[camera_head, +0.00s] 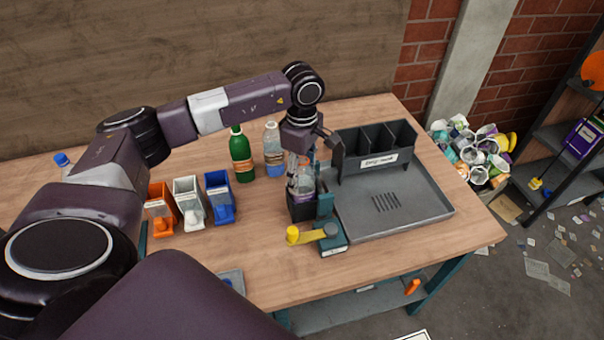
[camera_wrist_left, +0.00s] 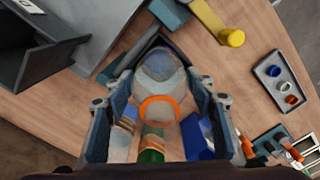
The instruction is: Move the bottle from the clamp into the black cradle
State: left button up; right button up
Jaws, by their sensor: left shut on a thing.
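A clear bottle (camera_head: 303,182) stands roughly upright at the middle of the table, its lower end at the black cradle (camera_head: 300,210). I cannot tell whether it rests fully in the cradle. The teal clamp (camera_head: 333,243) with a yellow handle (camera_head: 293,235) is right beside the cradle. My left gripper (camera_head: 308,161) is shut on the bottle's upper part. In the left wrist view the bottle (camera_wrist_left: 160,85), with an orange ring, sits between the fingers, and a dark cradle edge shows beyond it. My right gripper is not in view.
A grey tray (camera_head: 425,205) with a black divided bin (camera_head: 375,160) lies to the right. A green bottle (camera_head: 241,160) and another clear bottle (camera_head: 273,145) stand behind. Orange, white and blue bins (camera_head: 220,212) stand to the left. The front middle of the table is mostly bare.

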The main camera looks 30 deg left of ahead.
pick_arm(q)
jog(key=o, duration=1.7)
jog(key=shift+c, duration=0.2)
jog(key=shift+r, duration=0.1)
notch_tip(320, 180, up, 12)
jog(key=shift+f, duration=0.1)
